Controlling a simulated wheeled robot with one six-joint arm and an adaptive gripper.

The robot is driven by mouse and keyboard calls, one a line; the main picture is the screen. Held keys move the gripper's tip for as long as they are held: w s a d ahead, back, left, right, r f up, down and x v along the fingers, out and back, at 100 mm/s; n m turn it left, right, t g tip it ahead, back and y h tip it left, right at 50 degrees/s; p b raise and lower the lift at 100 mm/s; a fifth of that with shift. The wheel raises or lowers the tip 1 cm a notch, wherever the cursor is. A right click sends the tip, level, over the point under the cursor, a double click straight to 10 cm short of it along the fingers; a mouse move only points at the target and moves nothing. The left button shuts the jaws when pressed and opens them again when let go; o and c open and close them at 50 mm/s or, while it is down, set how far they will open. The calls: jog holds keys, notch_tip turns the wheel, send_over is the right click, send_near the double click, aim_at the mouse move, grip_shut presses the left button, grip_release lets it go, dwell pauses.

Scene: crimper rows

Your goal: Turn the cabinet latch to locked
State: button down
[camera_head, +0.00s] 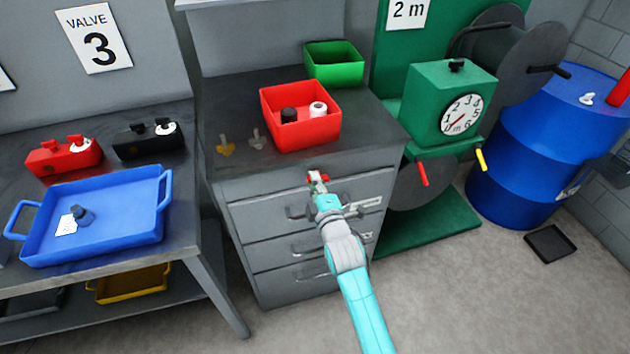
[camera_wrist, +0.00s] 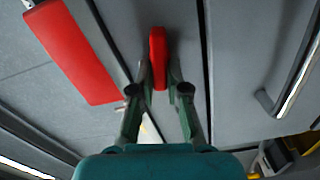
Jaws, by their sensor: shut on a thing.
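The grey cabinet (camera_head: 250,215) has several drawers with bar handles. A small red latch (camera_head: 316,177) sits near the top of its front. My gripper (camera_head: 319,185) reaches the latch from the front. In the wrist view, my gripper (camera_wrist: 160,82) has its two fingers closed on either side of the red latch (camera_wrist: 158,50). The latch looks like a narrow red bar there, its lower end between the fingertips. The base of the latch is hidden, and I cannot tell whether it stands locked.
A red bin (camera_head: 300,128) with a black and a white item and a green bin (camera_head: 333,66) stand on the cabinet. Two small keys lie left of them. A workbench with a blue tray (camera_head: 95,215) is at left. A green machine (camera_head: 450,100) and blue drum (camera_head: 520,150) are at right.

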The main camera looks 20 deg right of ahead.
jog(key=shift+f+n, duration=0.2)
jog(key=shift+n, duration=1.1)
jog(key=c, duration=1.2)
grip_release()
jog(key=shift+a, duration=0.1)
jog(key=shift+o, duration=0.2)
jog(key=s, duration=1.2)
